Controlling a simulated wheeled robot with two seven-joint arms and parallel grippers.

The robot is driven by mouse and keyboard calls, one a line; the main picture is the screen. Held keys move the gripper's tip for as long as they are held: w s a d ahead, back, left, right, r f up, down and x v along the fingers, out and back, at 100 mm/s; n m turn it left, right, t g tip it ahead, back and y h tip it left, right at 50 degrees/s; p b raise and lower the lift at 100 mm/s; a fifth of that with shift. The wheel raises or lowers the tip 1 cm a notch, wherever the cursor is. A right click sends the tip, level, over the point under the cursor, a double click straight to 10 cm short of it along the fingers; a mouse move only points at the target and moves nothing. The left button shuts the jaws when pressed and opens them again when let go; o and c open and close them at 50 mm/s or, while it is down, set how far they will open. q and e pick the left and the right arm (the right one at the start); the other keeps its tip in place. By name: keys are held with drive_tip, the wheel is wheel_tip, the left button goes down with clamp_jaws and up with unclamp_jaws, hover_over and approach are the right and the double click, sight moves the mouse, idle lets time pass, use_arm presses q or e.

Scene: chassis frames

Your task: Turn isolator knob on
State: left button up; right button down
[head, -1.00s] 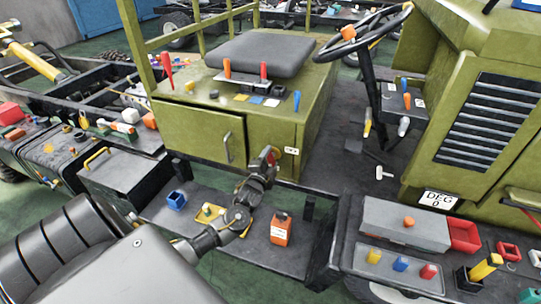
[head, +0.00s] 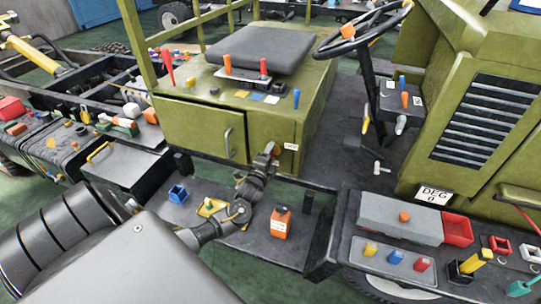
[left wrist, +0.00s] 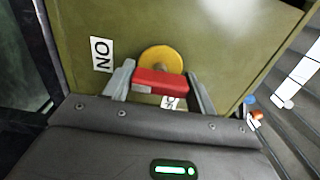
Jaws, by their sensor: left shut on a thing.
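The isolator knob has a red handle (left wrist: 162,82) in front of a round yellow plate (left wrist: 161,58) on the olive cabinet's side panel. In the left wrist view my left gripper (left wrist: 160,88) has one finger at each end of the red handle and is shut on it. A white "ON" label (left wrist: 101,54) is left of the plate, turned sideways in that view. A second label (left wrist: 168,102) is partly hidden below the handle. In the head view my left gripper (head: 271,155) is at the panel beside a small white label (head: 291,146), mostly hiding the knob. My right gripper is out of view.
A low tray below the cabinet holds an orange bottle (head: 281,222), a blue box (head: 178,193) and a yellow piece (head: 211,207). A grey box (head: 402,219) and colored parts stand on the right shelf. The floor panel (head: 345,150) beside the cabinet is mostly clear.

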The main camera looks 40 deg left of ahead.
use_arm(q)
drive_tip(key=o, duration=0.9)
drive_tip(key=shift+o, duration=0.4)
drive_tip(key=b+v, duration=0.1)
drive_tip(key=v, duration=0.9)
drive_tip(key=shift+s+b, duration=0.3)
drive_tip(key=shift+b, duration=0.05)
drive_tip(key=shift+d, duration=0.2)
